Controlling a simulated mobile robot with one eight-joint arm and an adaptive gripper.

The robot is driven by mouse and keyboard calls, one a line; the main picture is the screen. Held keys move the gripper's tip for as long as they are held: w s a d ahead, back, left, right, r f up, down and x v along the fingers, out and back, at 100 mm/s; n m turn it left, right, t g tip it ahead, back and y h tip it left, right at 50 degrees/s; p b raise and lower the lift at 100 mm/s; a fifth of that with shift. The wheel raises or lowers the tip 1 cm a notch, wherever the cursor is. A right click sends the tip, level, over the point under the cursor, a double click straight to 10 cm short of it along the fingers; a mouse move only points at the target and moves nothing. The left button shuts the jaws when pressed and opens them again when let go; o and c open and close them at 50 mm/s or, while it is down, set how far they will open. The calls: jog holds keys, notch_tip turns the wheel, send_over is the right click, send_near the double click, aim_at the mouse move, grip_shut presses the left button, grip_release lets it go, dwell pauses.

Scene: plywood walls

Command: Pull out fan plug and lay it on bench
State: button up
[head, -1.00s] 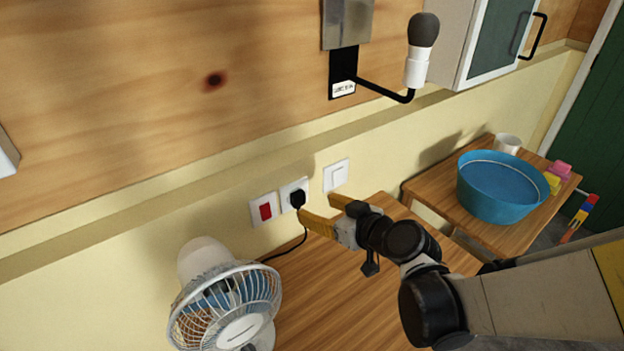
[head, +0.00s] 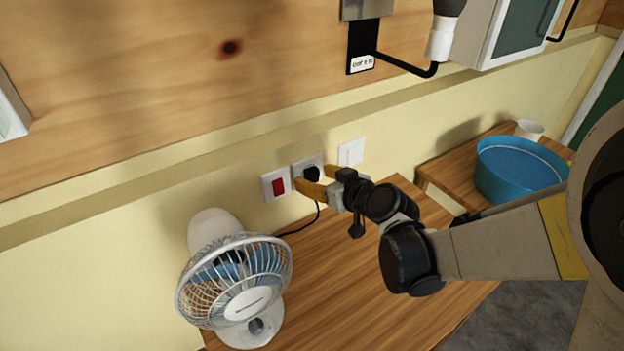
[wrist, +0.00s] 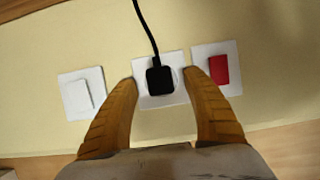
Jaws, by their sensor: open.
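The white fan (head: 238,285) stands on the wooden bench (head: 345,275) at the left.
A red switch (head: 278,187) is left of the socket and a white switch (head: 352,152) right of it. A lamp arm (head: 405,65) projects from the wall above. A blue tub (head: 515,172) and white mug (head: 529,129) stand on a side table. The bench front is clear.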

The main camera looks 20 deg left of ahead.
jog(key=shift+w+a+f, duration=0.2)
jog(key=shift+w+a, duration=0.1)
jog(key=shift+a, duration=0.1)
dwell(1.3)
grip_shut()
jog(key=shift+s+d+b, duration=0.1)
jog(key=shift+d+b, duration=0.05)
jog(key=shift+b, duration=0.15)
jog(key=shift+s+d, duration=1.85)
jog(key=shift+d, duration=0.3)
